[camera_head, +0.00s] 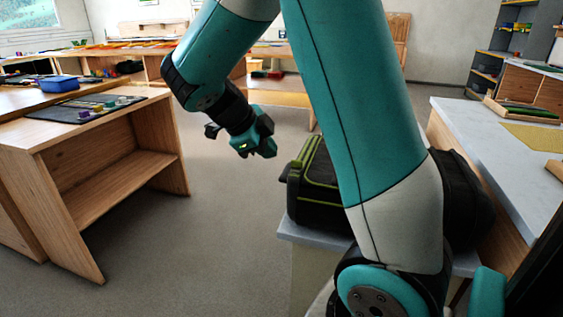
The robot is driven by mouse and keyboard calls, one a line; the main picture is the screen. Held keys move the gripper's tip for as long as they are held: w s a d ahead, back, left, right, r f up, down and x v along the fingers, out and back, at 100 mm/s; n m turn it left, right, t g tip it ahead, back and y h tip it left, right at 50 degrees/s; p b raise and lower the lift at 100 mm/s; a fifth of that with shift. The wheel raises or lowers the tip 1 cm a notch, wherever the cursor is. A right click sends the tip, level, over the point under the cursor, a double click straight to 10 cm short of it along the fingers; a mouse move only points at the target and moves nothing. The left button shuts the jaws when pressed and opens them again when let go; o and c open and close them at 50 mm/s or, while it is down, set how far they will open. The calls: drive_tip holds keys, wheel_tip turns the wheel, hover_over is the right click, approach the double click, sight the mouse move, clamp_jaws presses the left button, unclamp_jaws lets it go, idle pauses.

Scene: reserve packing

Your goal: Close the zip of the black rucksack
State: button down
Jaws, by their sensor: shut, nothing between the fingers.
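The black rucksack (311,198) with yellow-green trim lies on a low grey-topped stand right of the middle. My own arm hides much of it, and its black end shows again to the right of the arm. I cannot make out the zip or its pull. My gripper (257,152) is shut and empty. It is in the air to the left of the rucksack's top and appears apart from it.
The grey stand (300,236) carries the rucksack. A wooden table (40,137) with a dark mat and a blue tray (59,84) is at left. A grey-topped counter (480,140) is at right. Open floor (215,230) lies between.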

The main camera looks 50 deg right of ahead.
sight(299, 169)
drive_tip(key=x, duration=0.3)
drive_tip(key=d+x, duration=0.1)
drive_tip(key=x, duration=0.3)
drive_tip(key=w+r+x, duration=0.1)
drive_tip(key=x, duration=0.2)
drive_tip(key=shift+d+f+p, duration=0.2)
drive_tip(key=shift+d+p, duration=0.2)
drive_tip(key=shift+d, duration=0.2)
drive_tip(key=shift+w+d, duration=0.25)
drive_tip(key=shift+d, duration=0.3)
